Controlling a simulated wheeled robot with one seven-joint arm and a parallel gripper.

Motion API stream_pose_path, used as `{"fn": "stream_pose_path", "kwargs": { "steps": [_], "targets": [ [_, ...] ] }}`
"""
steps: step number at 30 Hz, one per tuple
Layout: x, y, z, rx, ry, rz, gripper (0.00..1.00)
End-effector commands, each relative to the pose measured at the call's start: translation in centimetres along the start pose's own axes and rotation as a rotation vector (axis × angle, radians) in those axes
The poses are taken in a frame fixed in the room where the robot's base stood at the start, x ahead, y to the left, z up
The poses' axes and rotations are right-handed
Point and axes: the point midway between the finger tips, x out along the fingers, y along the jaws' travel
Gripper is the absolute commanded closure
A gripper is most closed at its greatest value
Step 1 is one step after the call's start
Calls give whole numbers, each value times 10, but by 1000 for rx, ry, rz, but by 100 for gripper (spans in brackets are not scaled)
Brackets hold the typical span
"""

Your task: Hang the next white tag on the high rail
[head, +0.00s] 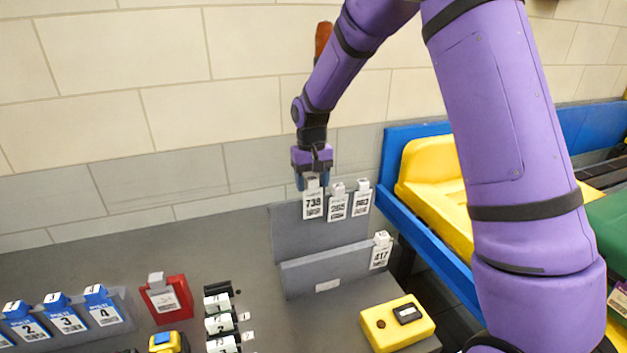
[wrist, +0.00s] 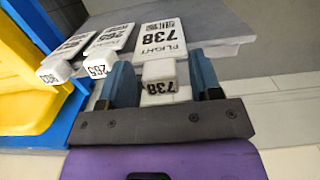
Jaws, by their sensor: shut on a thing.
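My gripper (head: 313,182) is shut on the white tag 738 (head: 314,206), at the top edge of the grey high rail (head: 287,240). In the wrist view the blue fingers of my gripper (wrist: 160,75) sit on both sides of the head of tag 738 (wrist: 158,42). The tag's face lies along the front of the rail; whether its hook bears on the edge is hidden. White tag 265 (head: 338,208) and another white tag (head: 361,203), its number hard to read, hang just to the right on the same rail.
A lower grey rail (head: 300,277) in front holds tag 417 (head: 380,256) at its right end. A black rack (head: 222,293) holds several white tags. A blue-framed conveyor (head: 420,255) is at right.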

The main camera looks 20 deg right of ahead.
Motion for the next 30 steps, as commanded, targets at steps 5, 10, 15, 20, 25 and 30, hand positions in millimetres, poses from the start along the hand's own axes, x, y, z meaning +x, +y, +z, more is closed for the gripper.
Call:
{"fn": "stream_pose_path", "kwargs": {
  "steps": [5, 10, 15, 20, 25, 30],
  "targets": [
    [11, 0, -1, 0, 1, 0, 78],
    [20, 0, -2, 0, 1, 0, 78],
    [27, 0, -2, 0, 1, 0, 78],
    [31, 0, -2, -1, 1, 0, 78],
    [32, 0, -2, 0, 2, 0, 78],
    [32, 0, -2, 0, 2, 0, 39]
  ]
}}
